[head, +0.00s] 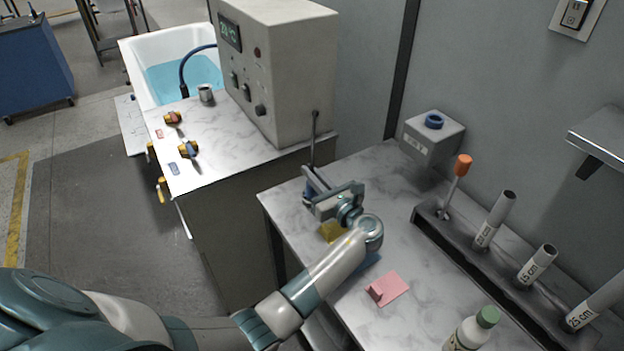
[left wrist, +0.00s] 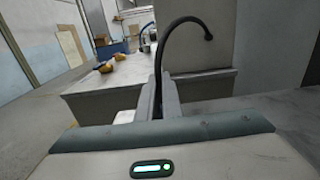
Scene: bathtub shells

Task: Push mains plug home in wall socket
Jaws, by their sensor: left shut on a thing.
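A pale wall plate (head: 562,30) with a dark insert (head: 575,14) and a small lit spot is cut off at the top right of the head view. It may be the wall socket, but I cannot tell. No mains plug is clearly recognisable. My left gripper (head: 316,196) is above the left end of the marble-topped table, far from the plate. It is shut on a thin dark curved tube or cable (head: 314,135). In the left wrist view the tube (left wrist: 184,20) rises between the fingers and arches right to a small end. My right gripper is out of view.
The table holds a grey box with a blue ring (head: 432,143), a rack (head: 462,254) with labelled tubes and an orange-handled tool (head: 463,165), a pink card (head: 390,290) and a green-capped bottle (head: 470,335). A control cabinet (head: 287,65) and a water-filled tub (head: 140,60) stand behind left.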

